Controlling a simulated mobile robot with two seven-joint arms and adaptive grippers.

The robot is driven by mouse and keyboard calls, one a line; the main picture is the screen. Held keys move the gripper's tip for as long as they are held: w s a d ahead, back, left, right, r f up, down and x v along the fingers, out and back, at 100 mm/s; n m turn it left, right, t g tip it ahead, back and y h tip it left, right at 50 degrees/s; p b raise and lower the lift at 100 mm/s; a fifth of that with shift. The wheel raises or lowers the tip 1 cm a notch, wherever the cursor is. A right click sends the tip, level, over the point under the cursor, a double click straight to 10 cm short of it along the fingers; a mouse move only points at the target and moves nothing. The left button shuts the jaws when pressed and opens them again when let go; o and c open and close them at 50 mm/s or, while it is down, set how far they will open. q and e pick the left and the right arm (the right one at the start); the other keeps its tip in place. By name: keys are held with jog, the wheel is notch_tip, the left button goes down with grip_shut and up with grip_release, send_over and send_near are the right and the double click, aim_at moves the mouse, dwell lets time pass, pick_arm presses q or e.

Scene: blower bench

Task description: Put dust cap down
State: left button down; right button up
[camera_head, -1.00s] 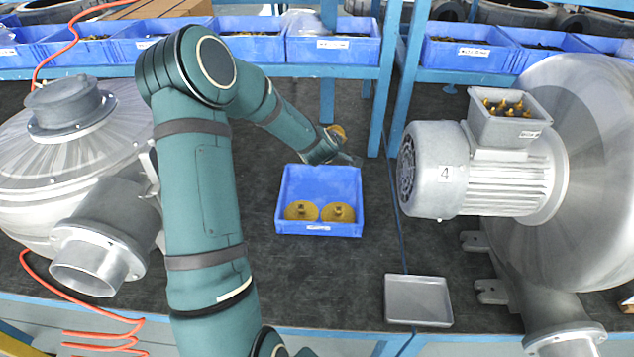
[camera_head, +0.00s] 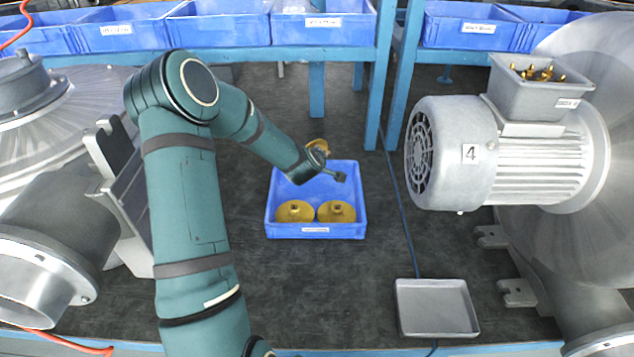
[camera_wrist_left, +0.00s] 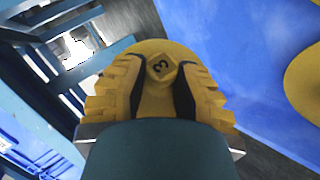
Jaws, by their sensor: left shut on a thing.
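My left gripper (camera_head: 326,162) is over the back part of a blue bin (camera_head: 317,231) in the head view. It is shut on a yellow dust cap (camera_head: 317,146), which is tilted and partly hidden by the gripper. In the left wrist view the held cap's round edge (camera_wrist_left: 165,47) and its knob marked 3 show between the fingers. Two more yellow caps, the left one (camera_head: 295,211) and the right one (camera_head: 337,211), lie side by side in the front of the bin. The back of the bin floor looks bare. My right gripper is not in view.
A motor marked 4 (camera_head: 453,153) and its large blower housing stand to the right. A grey tray (camera_head: 436,308) lies at the front right. A metal blower (camera_head: 58,235) stands at the left. Blue shelf bins (camera_head: 323,27) line the back. The dark bench between is mostly clear.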

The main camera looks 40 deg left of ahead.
pick_arm(q)
jog(key=shift+f+b, duration=0.6)
jog(key=shift+f, duration=2.35)
jog(key=shift+f+b, duration=0.4)
jog(key=shift+b, duration=0.05)
jog(key=c, duration=0.9)
grip_release()
jog(key=shift+r, duration=0.1)
jog(key=shift+o, duration=0.2)
jog(key=shift+r, duration=0.1)
